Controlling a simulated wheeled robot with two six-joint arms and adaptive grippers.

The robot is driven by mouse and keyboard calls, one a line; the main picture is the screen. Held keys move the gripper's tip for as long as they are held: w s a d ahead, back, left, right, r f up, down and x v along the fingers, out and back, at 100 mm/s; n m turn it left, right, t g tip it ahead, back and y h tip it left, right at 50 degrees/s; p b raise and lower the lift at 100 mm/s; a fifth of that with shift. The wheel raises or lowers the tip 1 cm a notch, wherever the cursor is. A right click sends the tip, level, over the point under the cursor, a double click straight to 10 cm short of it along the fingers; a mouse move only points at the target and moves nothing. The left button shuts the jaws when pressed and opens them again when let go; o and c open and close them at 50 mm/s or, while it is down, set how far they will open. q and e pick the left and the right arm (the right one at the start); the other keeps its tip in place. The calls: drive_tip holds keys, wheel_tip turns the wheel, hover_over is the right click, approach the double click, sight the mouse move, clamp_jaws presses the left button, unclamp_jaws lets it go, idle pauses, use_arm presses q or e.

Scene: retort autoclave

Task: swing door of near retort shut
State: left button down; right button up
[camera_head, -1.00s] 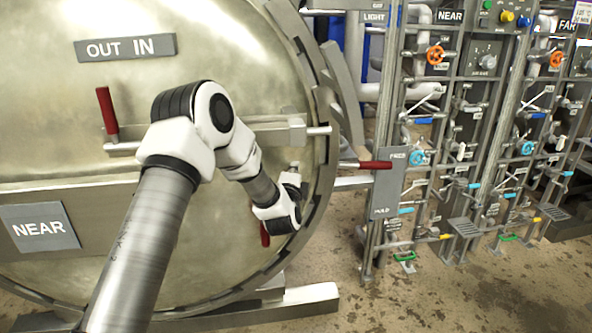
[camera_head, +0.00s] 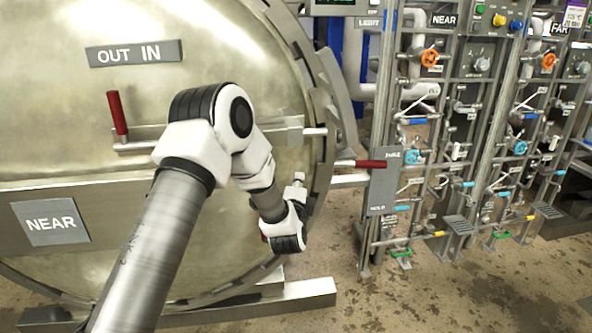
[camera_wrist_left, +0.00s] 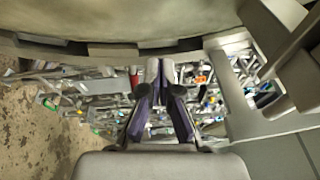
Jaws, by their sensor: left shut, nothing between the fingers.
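The near retort's door (camera_head: 215,75) is a large round metal disc filling the left of the head view. It bears an OUT IN plate, a NEAR plate (camera_head: 50,222) and a red-handled lever (camera_head: 117,113). The lugged rim (camera_head: 325,130) curves along its right side; I cannot tell how wide any gap is. My left gripper (camera_head: 298,184) is at the door's lower right, close to the rim, its fingers small and partly hidden by the wrist. In the left wrist view the fingers (camera_wrist_left: 160,72) are together and empty, below the curved lugged edge (camera_wrist_left: 110,48). My right gripper is not in view.
A second red handle (camera_head: 370,163) sticks out right of the rim, by a grey sign board (camera_head: 384,180). A rack of pipes, valves and gauges (camera_head: 465,120) stands at right. A metal floor beam (camera_head: 300,295) lies below the door. The floor (camera_head: 440,300) at lower right is clear.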

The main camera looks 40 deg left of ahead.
use_arm(q)
drive_tip(key=s+d+f+m+g+h+p, duration=0.1)
drive_tip(key=s+d+f+g+h+p, duration=0.2)
drive_tip(key=s+d+f+p, duration=0.4)
drive_tip(key=s+d+f+m+g+h+p, duration=0.1)
drive_tip(key=s+d+f+g+h+p, duration=0.15)
drive_tip(key=s+d+f, duration=0.55)
drive_tip(key=s+d+f+n+g+h, duration=0.1)
drive_tip(key=s+f+n+g, duration=0.2)
drive_tip(key=s+n, duration=0.2)
drive_tip(key=s+d+f+n+g+h, duration=0.1)
drive_tip(key=s+d+f+n+g, duration=0.1)
drive_tip(key=s, duration=1)
drive_tip(key=s+d+f+n+g+h+p, duration=0.1)
drive_tip(key=s+f+n+g, duration=0.3)
drive_tip(key=s+n, duration=0.4)
drive_tip(key=shift+s+d+f+n+g+h, duration=0.35)
drive_tip(key=shift+g+h, duration=0.2)
drive_tip(key=shift+g, duration=0.3)
drive_tip(key=shift+w, duration=0.1)
